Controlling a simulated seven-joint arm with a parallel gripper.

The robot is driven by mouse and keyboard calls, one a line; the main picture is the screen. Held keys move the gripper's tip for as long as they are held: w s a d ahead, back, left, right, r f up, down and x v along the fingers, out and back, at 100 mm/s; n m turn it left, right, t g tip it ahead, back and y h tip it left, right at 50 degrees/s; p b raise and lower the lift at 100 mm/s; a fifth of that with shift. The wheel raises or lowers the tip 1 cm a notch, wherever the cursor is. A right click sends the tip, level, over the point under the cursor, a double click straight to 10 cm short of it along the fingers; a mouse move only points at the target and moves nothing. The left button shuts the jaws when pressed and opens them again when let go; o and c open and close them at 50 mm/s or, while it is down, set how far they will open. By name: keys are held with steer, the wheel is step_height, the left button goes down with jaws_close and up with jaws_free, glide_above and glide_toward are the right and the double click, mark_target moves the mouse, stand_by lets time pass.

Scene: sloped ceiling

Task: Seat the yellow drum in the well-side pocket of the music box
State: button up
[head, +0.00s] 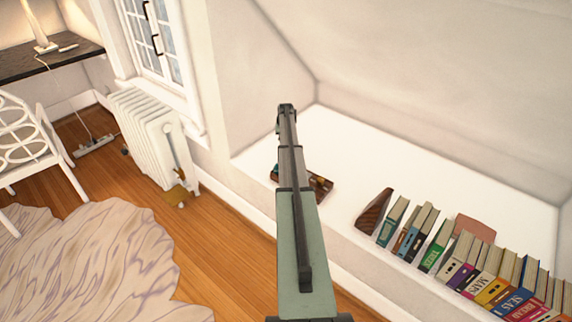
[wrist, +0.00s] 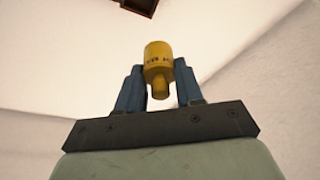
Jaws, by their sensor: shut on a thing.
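In the wrist view my gripper (wrist: 160,88) is shut on the yellow drum (wrist: 158,58), with one blue finger on each side. The drum has dark marks around its body and a narrower stub at its lower end in the picture. A brown wooden piece, likely the music box (wrist: 140,4), is cut off by the top edge, apart from the drum. In the head view the brown music box (head: 321,184) sits on the white ledge, partly hidden behind my arm. A small yellowish part shows on it. I cannot make out its pockets, the gripper or the held drum there.
The white ledge (head: 350,140) is bare behind the box, under the sloped ceiling. A wooden bookend (head: 374,211) and a row of books (head: 440,250) stand to the right. A radiator (head: 150,130) stands below the window at left.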

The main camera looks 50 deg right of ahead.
steer(key=s+a+r+n, duration=0.1)
steer(key=s+a+n, duration=0.1)
steer(key=s, duration=0.1)
steer(key=shift+a+f, duration=0.1)
steer(key=shift+f, duration=4.75)
